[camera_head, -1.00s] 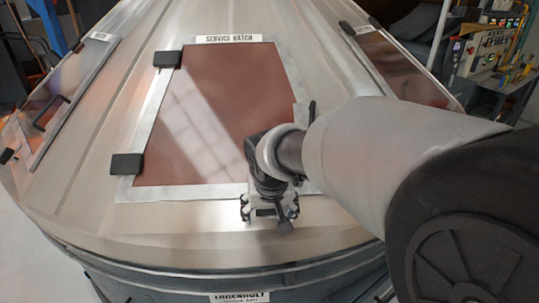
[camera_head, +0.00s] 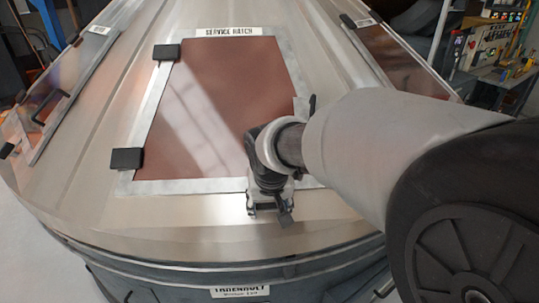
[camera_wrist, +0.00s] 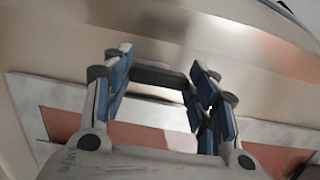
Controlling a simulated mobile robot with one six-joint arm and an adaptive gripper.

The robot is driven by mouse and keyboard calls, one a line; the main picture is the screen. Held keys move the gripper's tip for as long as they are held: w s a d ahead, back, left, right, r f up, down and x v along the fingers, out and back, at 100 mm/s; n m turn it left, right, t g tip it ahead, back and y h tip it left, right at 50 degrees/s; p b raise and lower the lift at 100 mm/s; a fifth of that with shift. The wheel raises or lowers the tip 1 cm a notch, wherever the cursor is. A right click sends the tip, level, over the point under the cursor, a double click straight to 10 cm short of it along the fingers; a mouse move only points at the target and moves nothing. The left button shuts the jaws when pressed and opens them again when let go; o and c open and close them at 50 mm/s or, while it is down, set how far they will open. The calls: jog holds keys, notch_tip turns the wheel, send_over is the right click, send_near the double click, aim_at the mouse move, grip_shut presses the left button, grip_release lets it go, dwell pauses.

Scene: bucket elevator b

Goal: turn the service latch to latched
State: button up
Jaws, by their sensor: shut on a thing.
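The service hatch (camera_head: 212,110) is a reddish-brown panel in a pale metal frame, under a "SERVICE HATCH" label, in the head view. My gripper (camera_head: 268,208) is at the hatch's lower edge, right of its middle. In the wrist view, the blue pads of my gripper (camera_wrist: 162,84) stand on both sides of a dark bar, which I take for the service latch (camera_wrist: 158,76). The gripper is shut on it. My wrist and gripper hide most of the latch in the head view, so its exact angle cannot be told.
Two black hinges (camera_head: 126,159) are on the hatch's left side. A second panel with a dark handle (camera_head: 50,108) lies at the left, and another panel (camera_head: 398,68) at the upper right. The bare metal cover (camera_head: 170,220) below the hatch is clear.

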jog(key=n+h+p, duration=0.1)
jog(key=n, duration=0.3)
jog(key=n+h, duration=0.1)
jog(key=n, duration=0.3)
jog(key=shift+t, duration=0.4)
jog(key=n, duration=0.4)
jog(key=shift+n+t+h, duration=0.3)
jog(key=shift+t, duration=0.1)
jog(key=n+t+b, duration=0.1)
jog(key=n, duration=0.3)
jog(key=shift+n, duration=0.3)
jog(key=o, duration=1.1)
jog(key=shift+c, duration=0.2)
